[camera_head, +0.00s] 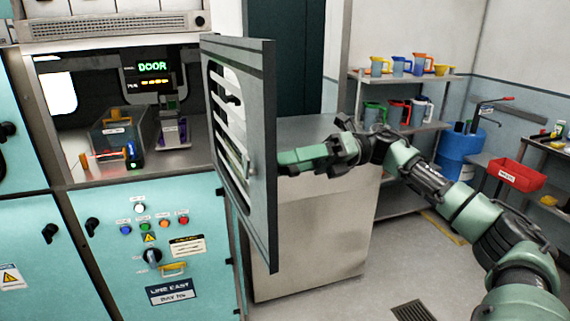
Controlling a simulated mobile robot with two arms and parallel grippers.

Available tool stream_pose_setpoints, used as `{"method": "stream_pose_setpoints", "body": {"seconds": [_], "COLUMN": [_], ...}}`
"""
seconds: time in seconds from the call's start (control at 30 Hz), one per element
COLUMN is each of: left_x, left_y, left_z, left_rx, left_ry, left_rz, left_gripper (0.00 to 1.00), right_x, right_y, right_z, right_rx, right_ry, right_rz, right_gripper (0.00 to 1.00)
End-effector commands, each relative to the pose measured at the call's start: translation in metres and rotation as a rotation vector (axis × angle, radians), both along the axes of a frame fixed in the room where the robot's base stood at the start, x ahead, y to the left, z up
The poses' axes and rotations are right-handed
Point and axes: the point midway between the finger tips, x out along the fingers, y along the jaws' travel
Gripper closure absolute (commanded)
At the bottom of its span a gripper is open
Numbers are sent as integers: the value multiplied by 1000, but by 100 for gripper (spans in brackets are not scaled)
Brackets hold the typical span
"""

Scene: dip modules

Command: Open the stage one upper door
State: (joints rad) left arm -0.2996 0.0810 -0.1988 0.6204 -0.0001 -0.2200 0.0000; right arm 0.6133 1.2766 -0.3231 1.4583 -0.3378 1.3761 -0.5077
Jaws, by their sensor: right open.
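The stage one upper door (262,110) is a grey panel with a slotted window. It stands swung well out from the cabinet's upper opening, at the right side of that opening. My right gripper (284,160) is at the door's right side, level with its middle. Its fingertips are partly hidden at the door, so I cannot tell whether they touch it. The gripper is open. My left gripper is not in view.
A grey cabinet (315,240) stands behind the door. Shelves with jugs (400,67), a blue barrel (456,150) and a red bin (516,175) are at right. Floor (365,295) is clear.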

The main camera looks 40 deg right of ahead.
Motion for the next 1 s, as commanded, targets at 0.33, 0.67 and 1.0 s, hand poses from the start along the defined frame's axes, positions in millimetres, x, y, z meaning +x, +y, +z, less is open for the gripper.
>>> {"method": "stream_pose_setpoints", "body": {"seconds": [0.33,0.67,1.0], "left_x": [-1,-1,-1], "left_y": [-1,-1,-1], "left_z": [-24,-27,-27], "left_rx": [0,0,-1], "left_ry": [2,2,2], "left_rz": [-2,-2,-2], "left_gripper": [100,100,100], "right_x": [-11,-16,-16], "right_y": [-53,-74,-73], "right_z": [-2,0,0], "right_rx": [2,0,0], "right_ry": [-5,-2,-1], "right_rz": [-4,0,0], "right_gripper": [50,50,50]}}
